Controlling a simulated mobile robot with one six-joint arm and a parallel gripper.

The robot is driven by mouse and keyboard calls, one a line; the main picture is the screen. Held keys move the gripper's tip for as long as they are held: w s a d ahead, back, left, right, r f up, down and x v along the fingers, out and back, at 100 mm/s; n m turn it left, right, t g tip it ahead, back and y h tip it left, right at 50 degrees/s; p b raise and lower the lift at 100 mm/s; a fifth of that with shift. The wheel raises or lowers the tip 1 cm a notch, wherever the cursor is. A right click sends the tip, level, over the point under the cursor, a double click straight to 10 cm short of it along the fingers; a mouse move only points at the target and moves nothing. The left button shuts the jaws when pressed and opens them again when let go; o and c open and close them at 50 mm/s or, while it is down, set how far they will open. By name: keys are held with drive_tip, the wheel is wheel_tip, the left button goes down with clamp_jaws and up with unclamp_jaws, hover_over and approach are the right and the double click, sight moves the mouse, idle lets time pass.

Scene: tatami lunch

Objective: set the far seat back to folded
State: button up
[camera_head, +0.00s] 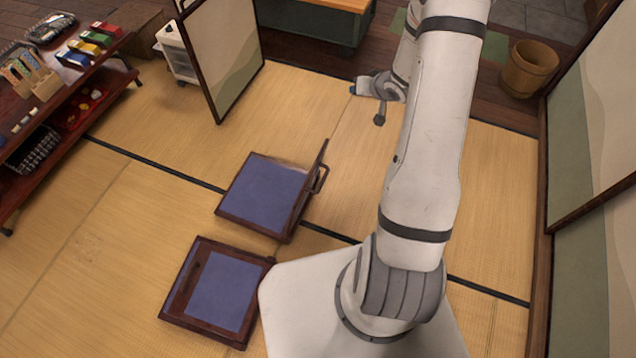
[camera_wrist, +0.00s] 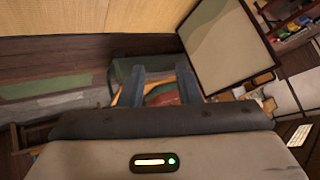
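The far seat (camera_head: 262,192) is a low dark-wood floor seat with a blue cushion, on the tatami left of my arm. Its back (camera_head: 308,190) stands raised along the right edge, seen nearly edge-on, with a handle-like loop (camera_head: 320,180) on its outer side. The near seat (camera_head: 222,290) lies closer to me and looks flat, with a blue panel in a dark frame. My gripper (camera_head: 354,88) is up and to the right of the far seat, apart from it. In the wrist view its two fingers (camera_wrist: 162,88) are spread with nothing held between them. Neither seat shows in the wrist view.
A framed screen (camera_head: 222,55) stands behind the far seat, with a white cart (camera_head: 176,52) beside it. A shelf (camera_head: 70,112) with small goods is at left. A wooden bucket (camera_head: 528,68) stands at back right. Tatami (camera_head: 290,105) between screen and far seat is clear.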

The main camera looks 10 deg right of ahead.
wheel_tip(320, 180, down, 12)
drive_tip(key=s+a+y+b, duration=0.1)
drive_tip(key=y+b, duration=0.2)
drive_tip(key=m+t+y+b, duration=0.2)
drive_tip(key=m+y+b, duration=0.3)
drive_tip(key=y+b, duration=0.3)
approach(322, 180)
drive_tip(key=w+a+f+y, duration=0.1)
drive_tip(key=w+f, duration=0.1)
drive_tip(key=x, duration=0.5)
drive_tip(key=b+x, duration=0.1)
drive_tip(key=x, duration=0.1)
drive_tip(key=shift+a+r, duration=0.25)
drive_tip(key=shift+a, duration=0.25)
clamp_jaws()
